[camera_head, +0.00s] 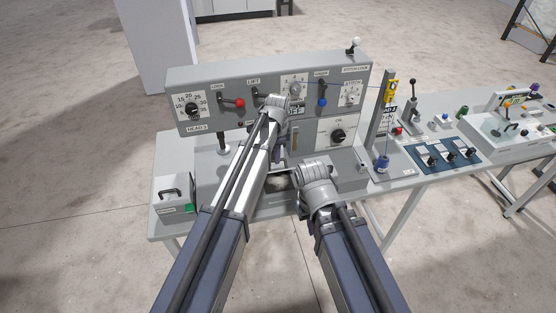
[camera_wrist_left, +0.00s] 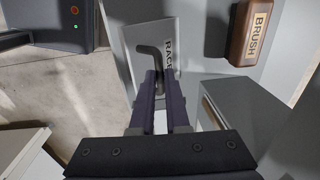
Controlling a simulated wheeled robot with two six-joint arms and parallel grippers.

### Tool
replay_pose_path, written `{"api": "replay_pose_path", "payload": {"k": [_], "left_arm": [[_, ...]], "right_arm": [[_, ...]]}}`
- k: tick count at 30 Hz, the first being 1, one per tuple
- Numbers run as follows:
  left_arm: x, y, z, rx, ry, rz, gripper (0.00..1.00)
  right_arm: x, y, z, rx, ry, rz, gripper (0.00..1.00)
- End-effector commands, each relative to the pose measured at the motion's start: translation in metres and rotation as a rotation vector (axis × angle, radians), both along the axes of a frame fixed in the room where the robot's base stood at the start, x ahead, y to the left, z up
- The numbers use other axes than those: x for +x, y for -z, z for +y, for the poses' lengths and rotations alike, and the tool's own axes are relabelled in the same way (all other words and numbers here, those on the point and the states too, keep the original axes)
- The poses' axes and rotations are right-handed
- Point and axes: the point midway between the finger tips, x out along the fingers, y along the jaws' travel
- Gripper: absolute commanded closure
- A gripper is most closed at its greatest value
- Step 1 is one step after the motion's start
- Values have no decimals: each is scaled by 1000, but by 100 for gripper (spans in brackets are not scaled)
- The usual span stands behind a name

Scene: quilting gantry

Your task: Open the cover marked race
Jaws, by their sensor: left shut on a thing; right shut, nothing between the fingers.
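The cover marked RACE (camera_wrist_left: 133,36) is a pale grey plate with a dark bent handle (camera_wrist_left: 148,50), seen in the left wrist view. My left gripper (camera_wrist_left: 158,80) is shut on that handle, with a purple finger on each side. In the head view my left gripper (camera_head: 278,155) is mostly hidden by its own arm, at the front of the machine head. The cover is hidden there, and I cannot tell how far it stands open. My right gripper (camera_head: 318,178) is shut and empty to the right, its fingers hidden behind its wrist.
A brown block marked BRUSH (camera_wrist_left: 251,32) is right of the cover. The panel (camera_head: 215,112) with knobs and levers rises behind my arms. A green-fronted box (camera_head: 174,193) stands at the table's left end. A thread post (camera_head: 384,120) and switch panel (camera_head: 445,154) stand to the right.

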Motion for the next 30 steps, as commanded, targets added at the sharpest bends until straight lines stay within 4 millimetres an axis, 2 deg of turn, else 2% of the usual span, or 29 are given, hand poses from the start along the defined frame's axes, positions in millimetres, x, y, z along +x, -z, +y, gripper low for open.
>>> {"api": "replay_pose_path", "payload": {"k": [1,8,9,16,25,30], "left_arm": [[7,-2,1,1,-1,-4,100],[5,0,2,1,0,-4,100],[5,0,2,1,0,-4,82],[4,0,1,1,0,-3,57],[4,-2,1,1,0,-2,57],[3,-10,1,1,0,-2,57]], "right_arm": [[0,-2,0,0,1,0,100],[0,0,0,0,1,0,100],[0,0,0,0,1,0,100],[0,0,0,0,0,0,100],[0,-2,0,0,1,0,100],[0,-10,0,0,2,0,100]]}}
